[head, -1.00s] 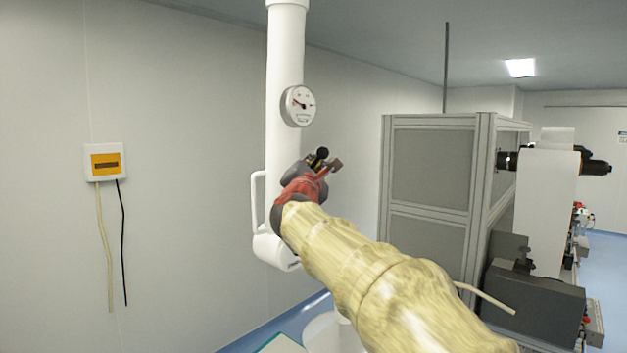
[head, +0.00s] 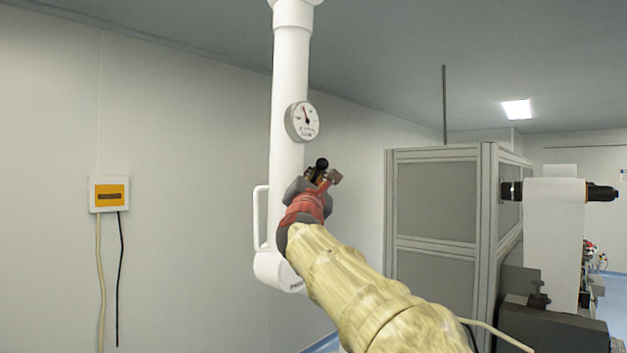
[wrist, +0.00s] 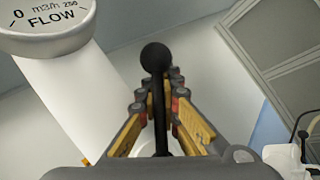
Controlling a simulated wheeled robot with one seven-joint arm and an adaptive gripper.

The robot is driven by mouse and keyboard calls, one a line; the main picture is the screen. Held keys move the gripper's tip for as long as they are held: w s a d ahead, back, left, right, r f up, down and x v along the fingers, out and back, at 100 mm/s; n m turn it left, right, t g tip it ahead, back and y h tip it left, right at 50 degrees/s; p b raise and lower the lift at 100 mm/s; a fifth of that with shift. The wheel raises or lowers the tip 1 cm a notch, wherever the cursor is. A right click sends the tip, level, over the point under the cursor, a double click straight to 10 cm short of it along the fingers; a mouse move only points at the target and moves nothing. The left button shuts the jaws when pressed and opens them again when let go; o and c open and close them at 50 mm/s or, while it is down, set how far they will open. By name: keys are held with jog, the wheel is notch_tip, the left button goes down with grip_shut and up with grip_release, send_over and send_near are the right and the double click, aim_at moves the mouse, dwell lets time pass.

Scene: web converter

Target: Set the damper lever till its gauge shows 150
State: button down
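The damper lever is a black rod with a round knob (wrist: 155,57), centred in the wrist view. In the head view its knob (head: 321,164) shows at my gripper's tip. My gripper (wrist: 160,88) has its fingers drawn in on both sides of the rod, just below the knob, and looks shut on it. The round white gauge (head: 302,121) is on the white vertical duct above my gripper. Its needle points up, slightly left; the numbers are too small to read there. In the wrist view only the gauge's lower edge (wrist: 45,14) shows, marked 0, 250, m3/h and FLOW.
The white duct (head: 291,60) has a side handle (head: 258,218) left of my gripper. A grey panelled cabinet (head: 436,200) stands to the right, with machinery beyond it. A yellow-and-white wall box (head: 109,194) with hanging cables is at the left.

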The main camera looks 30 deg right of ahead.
jog(key=shift+d+f, duration=0.1)
jog(key=c, duration=2)
grip_release()
jog(key=shift+s, duration=0.1)
jog(key=shift+o, duration=0.2)
jog(key=shift+d+r+m+g+p, duration=0.1)
jog(key=shift+r+m+g+p, duration=0.2)
jog(key=shift+p, duration=1.15)
jog(key=m+g+p, duration=0.1)
jog(key=p, duration=0.3)
jog(key=d+f+g+p, duration=0.1)
jog(key=p, duration=0.4)
jog(key=shift+w+f+m+y, duration=0.3)
jog(key=shift+m, duration=0.1)
